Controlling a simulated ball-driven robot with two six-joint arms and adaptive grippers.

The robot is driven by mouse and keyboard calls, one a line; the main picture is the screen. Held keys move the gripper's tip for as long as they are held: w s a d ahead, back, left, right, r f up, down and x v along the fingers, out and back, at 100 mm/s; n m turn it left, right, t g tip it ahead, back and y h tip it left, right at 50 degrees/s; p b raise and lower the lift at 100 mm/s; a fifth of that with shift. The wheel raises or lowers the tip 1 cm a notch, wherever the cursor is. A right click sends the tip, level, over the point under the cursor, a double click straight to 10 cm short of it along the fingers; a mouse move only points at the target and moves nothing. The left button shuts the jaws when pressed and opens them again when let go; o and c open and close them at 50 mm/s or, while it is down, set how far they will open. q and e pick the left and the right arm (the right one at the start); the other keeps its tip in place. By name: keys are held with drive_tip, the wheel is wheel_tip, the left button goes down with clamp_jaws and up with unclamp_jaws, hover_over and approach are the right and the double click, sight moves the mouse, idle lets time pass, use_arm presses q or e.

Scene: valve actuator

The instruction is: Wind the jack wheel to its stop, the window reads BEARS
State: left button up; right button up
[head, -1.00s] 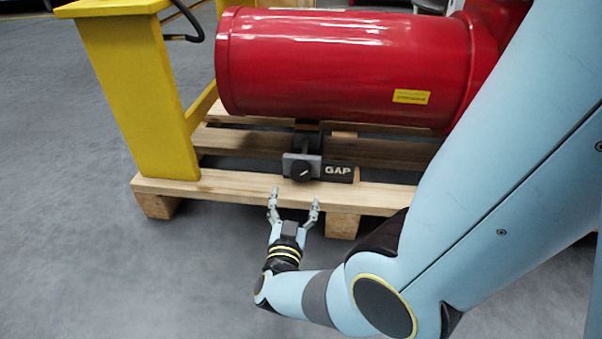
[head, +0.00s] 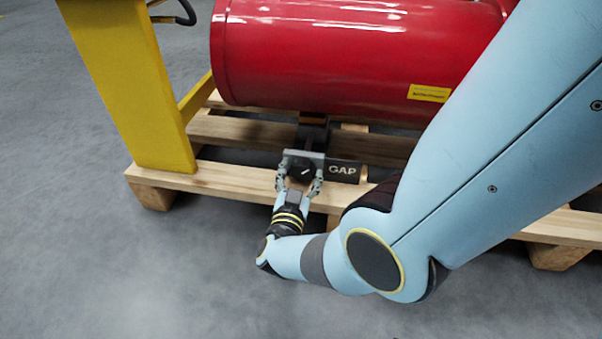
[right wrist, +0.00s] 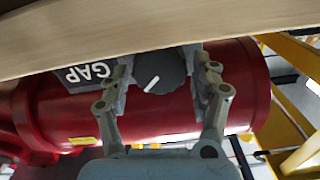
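The jack wheel (head: 302,172) is a dark round knob with a white mark on the front of a grey jack block (head: 318,157), under the red cylinder (head: 330,55). The window (head: 343,170) beside it reads GAP. My right gripper (head: 298,188) has its fingers spread on both sides of the wheel. In the right wrist view the wheel (right wrist: 160,76) lies between the two fingers, with the GAP window (right wrist: 88,74) at left; whether the fingers touch the wheel I cannot tell. My left gripper is not in view.
The jack stands on a wooden pallet (head: 225,180), whose front board runs just below the wheel. A yellow post (head: 135,85) rises at the left. Grey floor (head: 80,250) in front of the pallet is free.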

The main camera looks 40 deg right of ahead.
drive_tip(key=c, duration=0.8)
drive_tip(key=shift+m, duration=0.4)
drive_tip(key=m, duration=0.5)
drive_tip(key=shift+s+d+f+m, duration=0.1)
drive_tip(key=shift+s+m, duration=0.05)
drive_tip(key=shift+m, duration=0.25)
drive_tip(key=o, duration=1.2)
drive_tip(key=shift+c, duration=0.2)
drive_tip(key=v, duration=0.7)
drive_tip(key=shift+a, duration=0.2)
